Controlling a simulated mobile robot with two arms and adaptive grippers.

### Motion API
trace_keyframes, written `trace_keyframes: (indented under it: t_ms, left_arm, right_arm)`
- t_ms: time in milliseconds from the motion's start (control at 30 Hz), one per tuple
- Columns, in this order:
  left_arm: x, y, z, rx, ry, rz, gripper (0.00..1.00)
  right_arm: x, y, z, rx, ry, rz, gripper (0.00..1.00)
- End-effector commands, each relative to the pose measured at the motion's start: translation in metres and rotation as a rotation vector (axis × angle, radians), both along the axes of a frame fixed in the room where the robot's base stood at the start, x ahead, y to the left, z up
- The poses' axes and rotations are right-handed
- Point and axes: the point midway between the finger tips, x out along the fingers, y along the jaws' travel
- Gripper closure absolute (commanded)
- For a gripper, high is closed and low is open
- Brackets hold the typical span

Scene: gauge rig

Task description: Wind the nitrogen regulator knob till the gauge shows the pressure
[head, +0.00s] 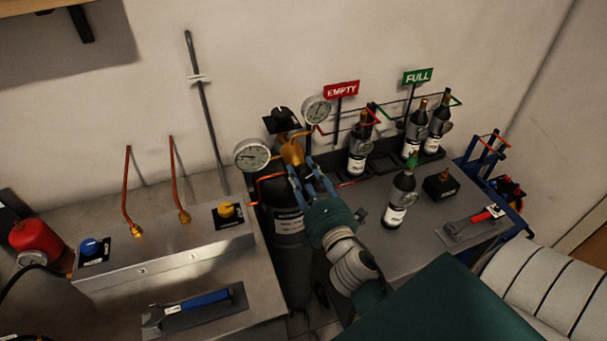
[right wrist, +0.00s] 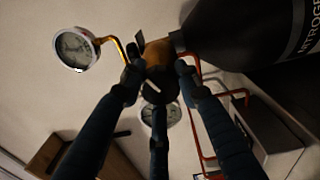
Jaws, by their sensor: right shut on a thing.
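The dark nitrogen cylinder (head: 290,250) stands upright in a gap between two benches. It also fills the upper right of the right wrist view (right wrist: 245,35). A brass regulator body (head: 292,152) sits at its top. One round white gauge (head: 252,154) is on the left of the regulator and another (head: 316,110) is behind it. Both gauges show in the right wrist view, at upper left (right wrist: 76,47) and between my fingers (right wrist: 160,115). Their readings are too small to tell. My right gripper (head: 307,172) is shut on the dark regulator knob (right wrist: 162,88), mostly hidden by the fingers.
The left bench has a metal box with a yellow knob (head: 226,210), a blue knob (head: 90,247) and copper pipes. A blue-handled wrench (head: 195,308) lies in front. The right bench holds several small dark bottles, a red-handled wrench (head: 470,224) and signs EMPTY (head: 341,89) and FULL (head: 417,76).

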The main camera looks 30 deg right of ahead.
Motion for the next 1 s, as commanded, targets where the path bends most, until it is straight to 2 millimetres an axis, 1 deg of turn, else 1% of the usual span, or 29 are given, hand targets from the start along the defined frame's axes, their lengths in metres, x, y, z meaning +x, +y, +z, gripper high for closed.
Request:
trace_keyframes:
  t_ms: [200,500,700,1000]
  left_arm:
    - [0.0,-0.0004,0.002,0.0,0.0,0.0,0.6]
    - [0.0,-0.0007,0.0047,-0.001,0.0,-0.001,0.6]
    - [-0.0001,-0.0008,0.0056,-0.001,0.0,-0.001,0.6]
    - [-0.0002,-0.0009,0.0059,-0.001,0.0,-0.001,0.6]
  right_arm:
    - [0.0001,-0.002,0.0022,0.186,-0.048,-0.004,0.94]
    - [0.0002,-0.0016,0.0019,0.372,-0.093,-0.003,0.94]
    - [0.0002,-0.0017,0.0018,0.437,-0.11,-0.002,0.94]
    - [0.0002,-0.0018,0.0013,0.466,-0.115,-0.002,0.94]
